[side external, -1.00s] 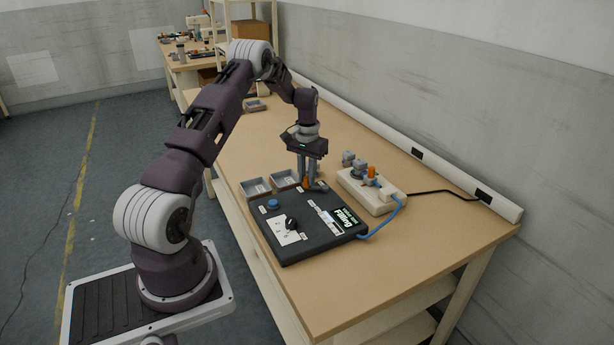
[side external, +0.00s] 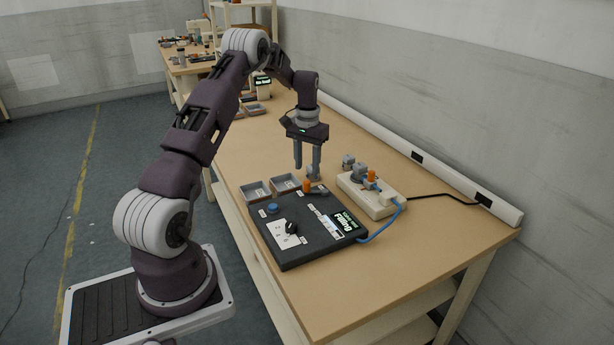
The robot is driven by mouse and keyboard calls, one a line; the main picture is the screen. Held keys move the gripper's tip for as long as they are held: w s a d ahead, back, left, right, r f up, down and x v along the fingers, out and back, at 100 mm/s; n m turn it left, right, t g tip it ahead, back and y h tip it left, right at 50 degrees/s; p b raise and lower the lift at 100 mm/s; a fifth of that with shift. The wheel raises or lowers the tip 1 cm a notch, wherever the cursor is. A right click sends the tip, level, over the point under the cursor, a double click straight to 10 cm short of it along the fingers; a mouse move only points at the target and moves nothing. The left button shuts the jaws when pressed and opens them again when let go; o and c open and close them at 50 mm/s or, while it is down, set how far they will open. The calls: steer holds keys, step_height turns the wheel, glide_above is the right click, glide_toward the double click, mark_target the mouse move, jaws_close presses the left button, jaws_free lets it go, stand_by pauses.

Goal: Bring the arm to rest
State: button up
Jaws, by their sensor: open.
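My gripper (side external: 307,171) hangs pointing down over the workbench (side external: 380,285), with its two grey fingers apart and nothing seen between them. The fingertips are a little above an orange piece (side external: 307,186) at the far edge of a black control box (side external: 297,252). They look clear of it. The box has a blue button (side external: 272,208), a black knob (side external: 291,228) and a lit display (side external: 347,222). My arm is bent, reaching up and over the bench from the left.
Two small grey trays, the left one (side external: 255,191) and the right one (side external: 286,183), sit behind the box. A pale block (side external: 372,203) with grey and orange pieces stands to the right, with blue and black cables. The bench's front right is bare.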

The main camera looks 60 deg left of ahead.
steer(key=shift+r, duration=0.8)
steer(key=shift+r, duration=0.1)
steer(key=s+d+r+m+t, duration=0.2)
steer(key=s+d+r, duration=0.1)
steer(key=d+r, duration=1.5)
steer(key=s+d+r+m+t, duration=0.2)
steer(key=s+d+r, duration=0.3)
steer(key=s+d, duration=0.5)
steer(key=s+d+f+m+t, duration=0.1)
steer(key=s+d+f+m, duration=0.1)
steer(key=s+d, duration=0.6)
steer(key=s+f, duration=0.1)
steer(key=s, duration=0.3)
steer(key=shift+s+t, duration=0.15)
steer(key=shift+t, duration=0.15)
